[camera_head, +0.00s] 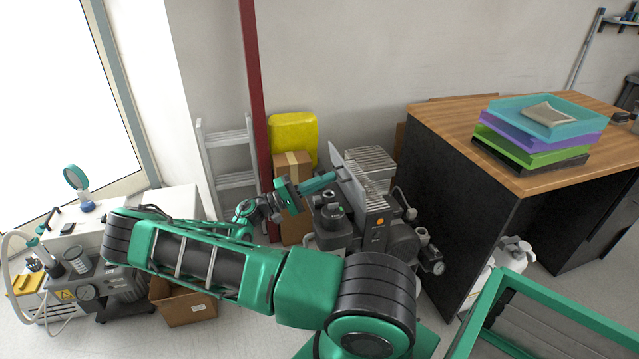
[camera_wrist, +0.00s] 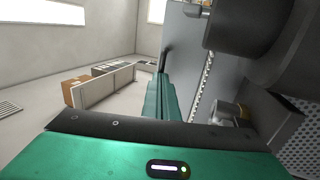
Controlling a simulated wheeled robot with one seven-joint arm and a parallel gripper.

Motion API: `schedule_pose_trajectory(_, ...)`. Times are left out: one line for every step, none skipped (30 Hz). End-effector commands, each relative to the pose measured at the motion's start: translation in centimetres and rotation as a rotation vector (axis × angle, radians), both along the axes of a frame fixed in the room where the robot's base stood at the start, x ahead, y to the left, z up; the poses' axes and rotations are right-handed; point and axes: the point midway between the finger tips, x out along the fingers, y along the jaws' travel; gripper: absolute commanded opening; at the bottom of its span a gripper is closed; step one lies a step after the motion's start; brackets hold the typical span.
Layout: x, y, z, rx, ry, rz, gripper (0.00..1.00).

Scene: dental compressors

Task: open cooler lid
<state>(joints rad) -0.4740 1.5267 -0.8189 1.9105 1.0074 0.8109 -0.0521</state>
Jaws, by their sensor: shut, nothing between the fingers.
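I cannot tell whether the fingertips touch the panel.
A finned grey box (camera_head: 371,165) sits behind the panel. A compressor (camera_head: 400,245) with dark round parts stands below. The desk (camera_head: 455,190) bounds the right. A cardboard box (camera_head: 293,170), a yellow case (camera_head: 294,135) and a red post (camera_head: 254,110) stand behind my gripper.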

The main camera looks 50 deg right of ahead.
Motion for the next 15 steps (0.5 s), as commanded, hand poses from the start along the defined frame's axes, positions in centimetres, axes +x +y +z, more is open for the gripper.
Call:
schedule_pose_trajectory(-0.1, -0.1, 0.2, 0.016, -0.012, -0.001, 0.00)
schedule_pose_trajectory(-0.1, -0.1, 0.3, 0.024, -0.017, -0.001, 0.00)
schedule_pose_trajectory(-0.2, -0.2, 0.5, 0.034, -0.024, -0.002, 0.00)
schedule_pose_trajectory(-0.2, -0.3, 0.5, 0.042, -0.027, -0.002, 0.00)
schedule_pose_trajectory(-0.2, -0.3, 0.6, 0.049, -0.032, -0.002, 0.00)
schedule_pose_trajectory(-0.3, -0.4, 0.8, 0.055, -0.036, -0.002, 0.00)
schedule_pose_trajectory(-0.4, -0.5, 0.9, 0.059, -0.038, -0.001, 0.00)
schedule_pose_trajectory(-0.4, -0.6, 1.0, 0.060, -0.039, -0.002, 0.00)
schedule_pose_trajectory(-0.5, -0.8, 1.2, 0.060, -0.039, -0.002, 0.00)
schedule_pose_trajectory(-0.6, -0.9, 1.4, 0.060, -0.038, -0.001, 0.00)
schedule_pose_trajectory(-0.6, -0.9, 1.4, 0.060, -0.038, 0.000, 0.00)
schedule_pose_trajectory(-0.6, -1.0, 1.5, 0.060, -0.038, 0.000, 0.00)
schedule_pose_trajectory(-0.6, -1.0, 1.5, 0.059, -0.037, 0.001, 0.00)
schedule_pose_trajectory(-0.6, -1.0, 1.5, 0.059, -0.037, 0.001, 0.00)
schedule_pose_trajectory(-0.6, -1.0, 1.5, 0.059, -0.037, 0.001, 0.00)
